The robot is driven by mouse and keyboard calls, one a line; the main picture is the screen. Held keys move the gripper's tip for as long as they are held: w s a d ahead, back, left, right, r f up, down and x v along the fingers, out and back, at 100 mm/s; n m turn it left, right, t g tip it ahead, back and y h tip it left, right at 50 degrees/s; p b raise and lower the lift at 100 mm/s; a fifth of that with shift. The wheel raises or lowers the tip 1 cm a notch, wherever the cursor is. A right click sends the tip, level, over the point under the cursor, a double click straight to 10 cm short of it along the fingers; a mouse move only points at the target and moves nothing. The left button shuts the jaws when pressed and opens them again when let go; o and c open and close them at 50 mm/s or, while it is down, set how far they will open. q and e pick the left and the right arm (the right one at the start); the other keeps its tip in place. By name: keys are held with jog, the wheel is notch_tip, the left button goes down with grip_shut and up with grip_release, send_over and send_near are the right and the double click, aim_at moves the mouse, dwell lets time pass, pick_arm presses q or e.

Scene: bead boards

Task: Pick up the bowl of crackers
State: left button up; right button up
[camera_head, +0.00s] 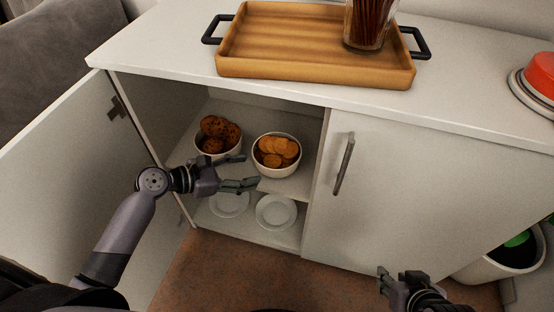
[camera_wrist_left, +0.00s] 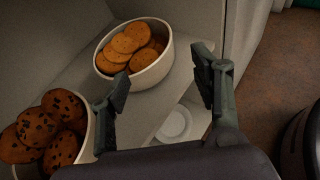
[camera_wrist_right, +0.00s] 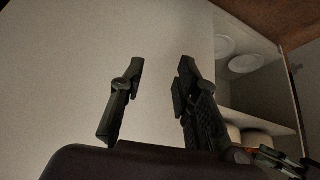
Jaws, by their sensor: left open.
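The bowl of crackers (camera_head: 277,168) is a white bowl of round golden crackers. It stands upright on the upper shelf inside the open cabinet, right of a similar bowl of dark-chip cookies (camera_head: 218,153). My left gripper (camera_head: 250,171) is open and empty, its fingers just left of the cracker bowl in the head view. In the left wrist view the cracker bowl (camera_wrist_left: 136,80) lies beyond and between the two fingers, and the cookie bowl (camera_wrist_left: 90,150) is at lower left. My right gripper (camera_head: 396,273) is open and empty, low in front of the closed door; it also shows in the right wrist view (camera_wrist_right: 160,75).
White plates (camera_head: 276,212) lie on the lower shelf. The left cabinet door (camera_head: 75,165) stands open; the right door (camera_head: 410,190) is shut, with a metal handle (camera_head: 344,165). A wooden tray (camera_head: 300,70) is on top. A white bin (camera_head: 490,268) stands at right.

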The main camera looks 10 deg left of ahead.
aim_at(276, 165)
pick_arm(q)
jog(key=b+x, duration=0.1)
jog(key=x, duration=0.4)
jog(key=shift+f, duration=0.1)
jog(key=b+x, duration=0.1)
jog(key=x, duration=0.4)
jog(key=shift+w+d+f+b, duration=0.1)
jog(key=shift+w+b, duration=0.05)
jog(key=shift+b, duration=0.2)
pick_arm(e)
jog(key=w+a+r+t, duration=0.1)
jog(key=w+r+t, duration=0.1)
jog(key=w+r, duration=0.1)
jog(key=w+a+r+t+y, duration=0.1)
jog(key=w+r+t, duration=0.2)
jog(key=w, duration=0.1)
jog(key=w+a+r+t+y, duration=0.1)
jog(key=w+a+r+t, duration=0.1)
jog(key=w+r+t, duration=0.1)
jog(key=shift+w+r, duration=0.15)
jog(key=shift+r, duration=0.15)
pick_arm(q)
jog(key=shift+c, duration=0.4)
grip_shut()
